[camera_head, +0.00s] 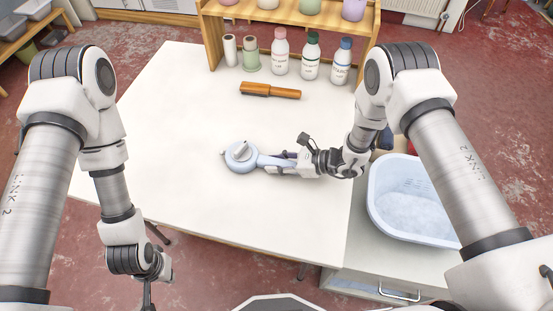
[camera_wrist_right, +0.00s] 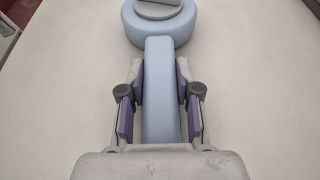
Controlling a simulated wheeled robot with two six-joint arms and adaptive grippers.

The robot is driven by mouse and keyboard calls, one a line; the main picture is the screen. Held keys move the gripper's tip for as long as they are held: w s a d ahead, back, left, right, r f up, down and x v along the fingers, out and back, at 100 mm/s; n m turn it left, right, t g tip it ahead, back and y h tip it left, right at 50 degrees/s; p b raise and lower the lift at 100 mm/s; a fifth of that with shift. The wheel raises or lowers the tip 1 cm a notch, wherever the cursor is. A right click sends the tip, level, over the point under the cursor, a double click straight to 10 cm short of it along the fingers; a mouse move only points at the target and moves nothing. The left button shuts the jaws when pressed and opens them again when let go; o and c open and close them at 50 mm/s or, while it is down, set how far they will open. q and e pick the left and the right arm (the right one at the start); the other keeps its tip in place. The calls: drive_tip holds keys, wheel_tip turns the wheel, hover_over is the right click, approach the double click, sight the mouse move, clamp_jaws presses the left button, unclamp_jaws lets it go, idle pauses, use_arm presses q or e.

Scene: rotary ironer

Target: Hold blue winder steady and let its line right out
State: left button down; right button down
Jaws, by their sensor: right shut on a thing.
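The blue winder (camera_head: 234,163) lies flat on the white table, its round body to the left and its straight handle to the right. A grey knob or crank sits on top of the round body. My right gripper (camera_head: 284,163) is shut on the handle from the right. In the right wrist view the winder's handle (camera_wrist_right: 160,60) runs between the two purple-padded fingers, with the round body beyond them, partly cut off at the top. I see no line let out from the winder. My left gripper (camera_head: 148,292) hangs off the table's front left, cut by the lower edge; its fingers are unclear.
A wooden-handled brush (camera_head: 270,90) lies behind the winder. Several bottles and rolls stand at the back under a wooden shelf (camera_head: 290,14). A pale blue basin (camera_head: 412,236) stands at the right. The table's left and front (camera_head: 170,130) are bare.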

drive_tip(key=shift+f, duration=0.2)
idle(0.3)
drive_tip(key=c, duration=1)
unclamp_jaws()
drive_tip(key=shift+r, duration=0.35)
drive_tip(key=shift+c, duration=0.4)
clamp_jaws()
